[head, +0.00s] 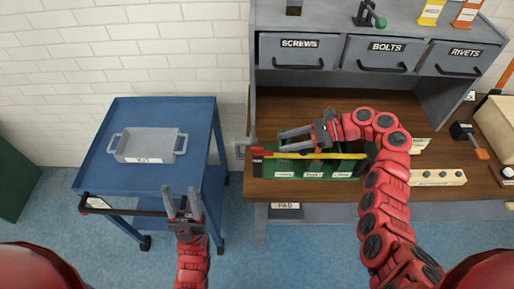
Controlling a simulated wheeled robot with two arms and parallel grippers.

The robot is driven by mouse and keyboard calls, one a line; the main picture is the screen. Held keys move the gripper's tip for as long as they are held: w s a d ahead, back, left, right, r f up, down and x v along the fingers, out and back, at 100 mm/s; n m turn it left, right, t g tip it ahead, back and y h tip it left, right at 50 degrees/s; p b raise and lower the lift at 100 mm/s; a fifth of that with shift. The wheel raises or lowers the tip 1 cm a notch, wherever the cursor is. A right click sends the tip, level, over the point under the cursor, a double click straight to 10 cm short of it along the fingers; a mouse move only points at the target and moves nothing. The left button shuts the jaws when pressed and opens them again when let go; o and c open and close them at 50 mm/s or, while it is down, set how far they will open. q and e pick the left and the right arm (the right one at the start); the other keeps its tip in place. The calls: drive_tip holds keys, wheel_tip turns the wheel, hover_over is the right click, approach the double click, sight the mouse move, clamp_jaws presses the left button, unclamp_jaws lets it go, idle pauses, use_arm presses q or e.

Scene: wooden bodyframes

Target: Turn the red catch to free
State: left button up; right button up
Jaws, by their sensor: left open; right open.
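A small red part (258,151), which looks like the catch, sits at the left end of a yellow bar (330,156) above a green labelled board (313,168) on the workbench. It is too small to tell how it is turned. My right gripper (281,141) is open and empty, its fingers pointing left, just right of the red part and apart from it in the picture. My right forearm hides the bar's right end. My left gripper (181,192) is open and empty, pointing up in front of the blue trolley (110,150).
A grey KIT tray (150,146) stands on the trolley. Drawers marked SCREWS (297,53), BOLTS (383,55) and RIVETS (462,59) hang above the wooden bench top (310,110). A wooden block with holes (438,177) lies at right. A grey fitting (246,143) is at the bench's left edge.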

sight(260, 148)
drive_tip(key=p+x, duration=0.2)
drive_tip(key=x, duration=0.7)
drive_tip(key=shift+a, duration=0.25)
drive_tip(key=shift+a+f, duration=0.25)
clamp_jaws()
